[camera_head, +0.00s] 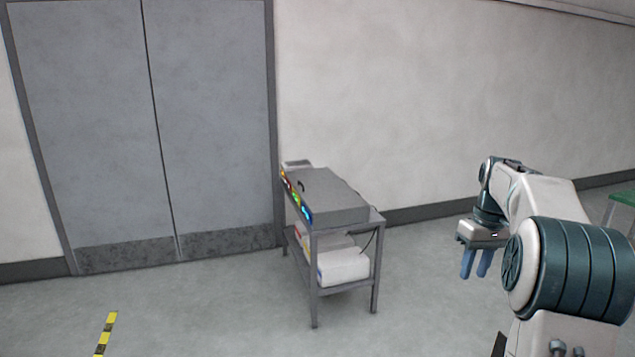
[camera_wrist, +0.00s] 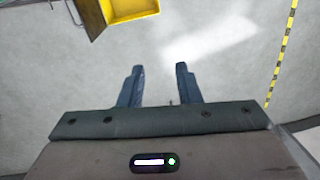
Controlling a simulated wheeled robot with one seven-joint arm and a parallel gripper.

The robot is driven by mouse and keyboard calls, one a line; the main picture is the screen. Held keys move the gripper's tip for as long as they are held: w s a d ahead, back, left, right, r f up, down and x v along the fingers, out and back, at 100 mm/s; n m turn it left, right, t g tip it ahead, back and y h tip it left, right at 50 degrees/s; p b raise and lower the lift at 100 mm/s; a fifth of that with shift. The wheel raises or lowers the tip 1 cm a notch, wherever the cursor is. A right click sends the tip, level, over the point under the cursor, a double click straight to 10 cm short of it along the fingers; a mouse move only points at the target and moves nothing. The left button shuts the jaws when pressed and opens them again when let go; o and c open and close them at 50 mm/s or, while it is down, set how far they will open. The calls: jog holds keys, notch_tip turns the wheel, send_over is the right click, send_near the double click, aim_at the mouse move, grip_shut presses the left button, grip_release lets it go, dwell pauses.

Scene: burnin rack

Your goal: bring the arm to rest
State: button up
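My gripper (camera_head: 475,263) hangs at the right of the head view with its blue fingers pointing down. My arm is folded, with the forearm raised and the wrist bent down. In the wrist view my gripper (camera_wrist: 160,84) shows its two blue fingers apart, with bare floor between them. It holds nothing and touches nothing.
A grey metal cart (camera_head: 314,276) with a grey box (camera_head: 335,200) on top stands against the wall, left of my gripper. Grey double doors (camera_head: 150,130) are behind it. A green-topped stand (camera_head: 624,198) is at the right edge. A yellow bin (camera_wrist: 128,10) shows in the wrist view. The floor below my gripper is clear.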

jog(key=s+a+r+m+t+h+b, duration=0.1)
jog(key=s+a+r+t, duration=0.1)
jog(key=s+a, duration=1.05)
jog(key=s+a+f+t, duration=0.1)
jog(key=s+a+f, duration=0.2)
jog(key=s, duration=0.4)
jog(key=s+a+f+m+t+b, duration=0.1)
jog(key=s+a+f, duration=0.2)
jog(key=s+f, duration=0.2)
jog(key=s, duration=0.2)
jog(key=shift+s+a, duration=0.4)
jog(key=shift+a+f, duration=0.1)
